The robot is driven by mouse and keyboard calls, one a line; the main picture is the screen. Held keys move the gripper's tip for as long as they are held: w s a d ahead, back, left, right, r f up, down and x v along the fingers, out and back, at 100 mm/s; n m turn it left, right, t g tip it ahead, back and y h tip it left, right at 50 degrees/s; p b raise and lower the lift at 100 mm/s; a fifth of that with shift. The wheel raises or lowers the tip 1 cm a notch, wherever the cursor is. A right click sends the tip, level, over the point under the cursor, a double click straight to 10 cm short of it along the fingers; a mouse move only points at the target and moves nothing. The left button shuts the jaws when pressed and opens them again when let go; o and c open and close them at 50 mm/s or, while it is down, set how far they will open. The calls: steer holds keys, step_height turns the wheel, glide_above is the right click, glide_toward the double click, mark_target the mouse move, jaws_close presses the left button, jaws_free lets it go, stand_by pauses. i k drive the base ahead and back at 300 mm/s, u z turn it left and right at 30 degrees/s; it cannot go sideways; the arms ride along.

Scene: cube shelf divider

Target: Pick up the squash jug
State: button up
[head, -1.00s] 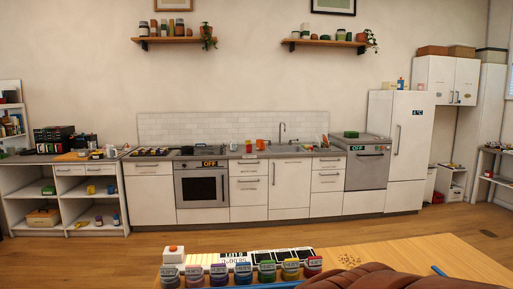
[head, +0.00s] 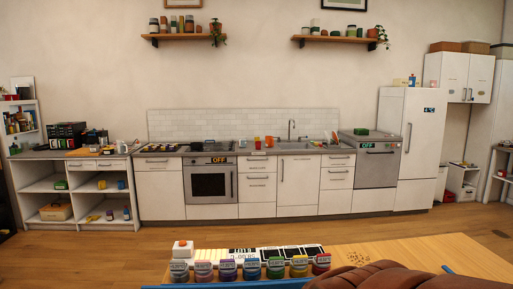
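I cannot make out the squash jug with certainty. On the far counter, a small orange item (head: 257,142) and a reddish-orange item (head: 269,141) stand left of the sink, too small to identify. A small white vessel (head: 121,147) stands on the left counter. My gripper is not in view.
A wooden table (head: 400,255) is close in front, with a row of several coloured-label bottles (head: 251,268) and a brown object (head: 375,278) at its near edge. Open floor (head: 330,228) lies beyond, before the oven (head: 210,181), dishwasher (head: 375,165) and fridge (head: 410,120).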

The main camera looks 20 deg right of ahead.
mark_target(269, 139)
steer(key=u, duration=1.65)
steer(key=i, duration=3.3)
steer(key=z, duration=2.8)
steer(key=i, duration=2.1)
